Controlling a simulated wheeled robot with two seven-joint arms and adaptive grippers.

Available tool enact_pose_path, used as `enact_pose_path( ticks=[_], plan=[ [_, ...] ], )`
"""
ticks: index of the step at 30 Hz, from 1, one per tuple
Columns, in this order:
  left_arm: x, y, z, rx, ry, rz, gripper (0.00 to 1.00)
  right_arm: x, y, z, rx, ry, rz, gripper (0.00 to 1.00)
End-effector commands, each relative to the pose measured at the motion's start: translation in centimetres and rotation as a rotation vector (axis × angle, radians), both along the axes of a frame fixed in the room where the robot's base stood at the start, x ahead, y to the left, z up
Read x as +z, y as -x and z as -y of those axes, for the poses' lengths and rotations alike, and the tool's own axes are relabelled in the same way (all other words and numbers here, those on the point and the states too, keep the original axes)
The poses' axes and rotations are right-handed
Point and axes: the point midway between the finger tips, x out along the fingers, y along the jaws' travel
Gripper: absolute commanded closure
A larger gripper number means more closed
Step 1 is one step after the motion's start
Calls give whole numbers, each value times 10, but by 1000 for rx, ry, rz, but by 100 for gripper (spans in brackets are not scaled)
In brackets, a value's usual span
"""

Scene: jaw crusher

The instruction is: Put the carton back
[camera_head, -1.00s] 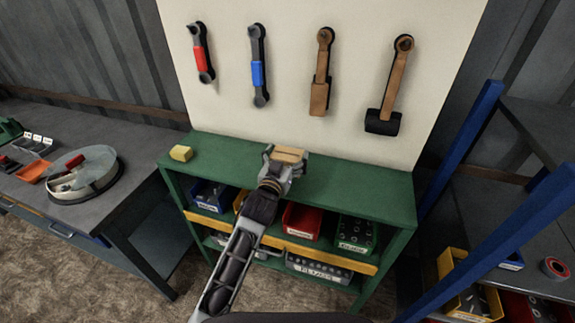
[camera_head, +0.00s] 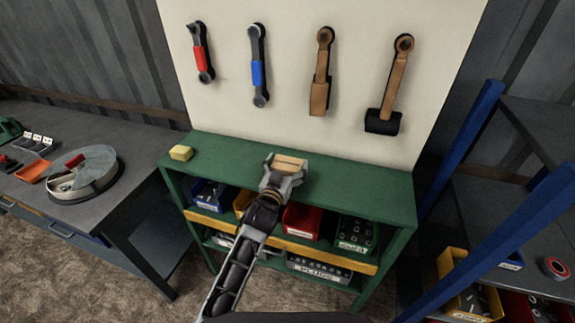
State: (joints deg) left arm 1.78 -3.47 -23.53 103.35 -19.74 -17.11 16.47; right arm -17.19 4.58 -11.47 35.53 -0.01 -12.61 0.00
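A small tan carton (camera_head: 289,163) is between the fingers of my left gripper (camera_head: 287,168), over the top of the green shelf unit (camera_head: 352,187). The gripper looks shut on it. I cannot tell whether the carton touches the shelf top. My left arm comes up from the bottom of the view and hides part of the shelf's front. My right gripper is not in view.
A yellow block (camera_head: 181,153) sits at the left end of the shelf top. Tools hang on the white board (camera_head: 288,65) behind. A red bin (camera_head: 302,221) and other bins fill the shelf below. A grey workbench (camera_head: 108,130) stands left, a blue-framed rack (camera_head: 470,130) right. The shelf top's right part is clear.

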Motion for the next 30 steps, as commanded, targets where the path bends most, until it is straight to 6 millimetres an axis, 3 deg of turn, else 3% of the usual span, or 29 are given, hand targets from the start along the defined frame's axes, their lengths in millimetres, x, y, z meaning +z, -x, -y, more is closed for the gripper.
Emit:
enact_pose_path(
  ticks=[17, 30],
  plan=[
    [3, 1, 0, 0, 0, 0, 0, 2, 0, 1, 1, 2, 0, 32],
    [2, 31, -10, 0, 0, -1, 0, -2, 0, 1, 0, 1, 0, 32]
  ],
)
